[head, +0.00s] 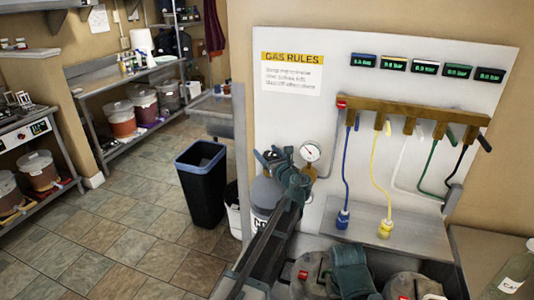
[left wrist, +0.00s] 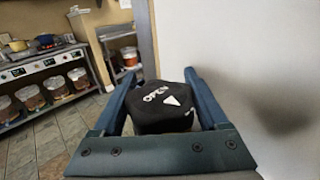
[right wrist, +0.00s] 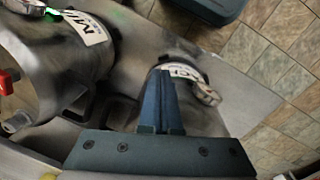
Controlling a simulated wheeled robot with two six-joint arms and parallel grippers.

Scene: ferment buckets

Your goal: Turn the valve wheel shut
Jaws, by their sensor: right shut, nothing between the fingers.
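The valve wheel (left wrist: 162,105) is a black knob with white "OPEN" lettering and an arrow, seen close up in the left wrist view. It sits between the two fingers of my left gripper (left wrist: 160,78); whether both fingers press on it is unclear. In the head view my left gripper (head: 272,158) is at the top of the grey gas cylinder (head: 262,192) and hides the wheel. A round pressure gauge (head: 310,151) is just right of it. My right gripper (right wrist: 162,80) is shut and empty, above metal kegs.
A white panel (head: 390,65) carries a brass manifold (head: 375,106) with coloured hoses and several displays. Metal kegs (head: 415,286) stand at the bottom. A dark bin (head: 202,185) stands left of the cylinder; the tiled floor (head: 120,225) further left is mostly clear.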

